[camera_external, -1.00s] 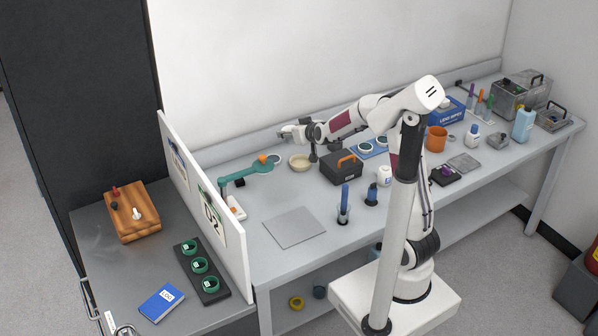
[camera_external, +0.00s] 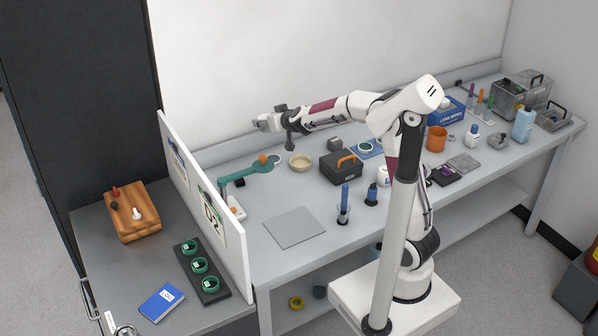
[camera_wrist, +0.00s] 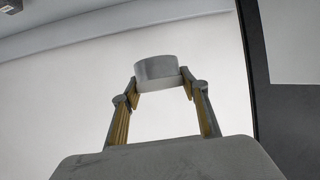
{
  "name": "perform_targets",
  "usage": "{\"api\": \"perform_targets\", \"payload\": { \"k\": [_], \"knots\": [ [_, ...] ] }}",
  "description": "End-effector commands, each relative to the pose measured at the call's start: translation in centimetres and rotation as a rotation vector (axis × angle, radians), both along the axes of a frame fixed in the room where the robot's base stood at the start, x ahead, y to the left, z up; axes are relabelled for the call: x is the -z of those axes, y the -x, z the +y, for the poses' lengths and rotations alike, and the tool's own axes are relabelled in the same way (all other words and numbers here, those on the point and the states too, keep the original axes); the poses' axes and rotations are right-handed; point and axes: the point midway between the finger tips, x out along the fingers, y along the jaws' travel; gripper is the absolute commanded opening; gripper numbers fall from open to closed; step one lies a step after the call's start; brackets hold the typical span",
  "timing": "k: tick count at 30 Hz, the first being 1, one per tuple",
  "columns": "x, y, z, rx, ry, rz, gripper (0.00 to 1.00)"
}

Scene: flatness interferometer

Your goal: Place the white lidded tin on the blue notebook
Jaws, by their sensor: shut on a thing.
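The white lidded tin shows in the wrist view as a short pale cylinder (camera_wrist: 156,69), seen from the side against the wall. My gripper (camera_wrist: 161,84) is shut on it, with the tin between the two fingertips. In the external view my gripper (camera_external: 266,123) is raised high over the back left of the bench, and the tin is too small there to make out clearly. The blue notebook (camera_external: 161,303) lies flat on the grey side cabinet at the lower left, with a white label and nothing on it. It is well away from my gripper.
A white upright partition (camera_external: 233,242) stands between bench and cabinet. Beside the notebook are a black rack with green rings (camera_external: 211,290) and a wooden block (camera_external: 132,212). A teal lamp-like arm (camera_external: 240,176) and a beige bowl (camera_external: 300,162) stand below my gripper.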

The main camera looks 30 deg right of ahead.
Motion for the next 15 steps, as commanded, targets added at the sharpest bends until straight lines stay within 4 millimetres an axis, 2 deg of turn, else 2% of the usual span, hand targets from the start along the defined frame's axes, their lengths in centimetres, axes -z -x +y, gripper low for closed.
{"api": "perform_targets", "payload": {
  "k": [15],
  "knots": [
    [-2.7,-1.0,4.4,-0.022,-0.01,-0.009,0.21]
  ]
}}
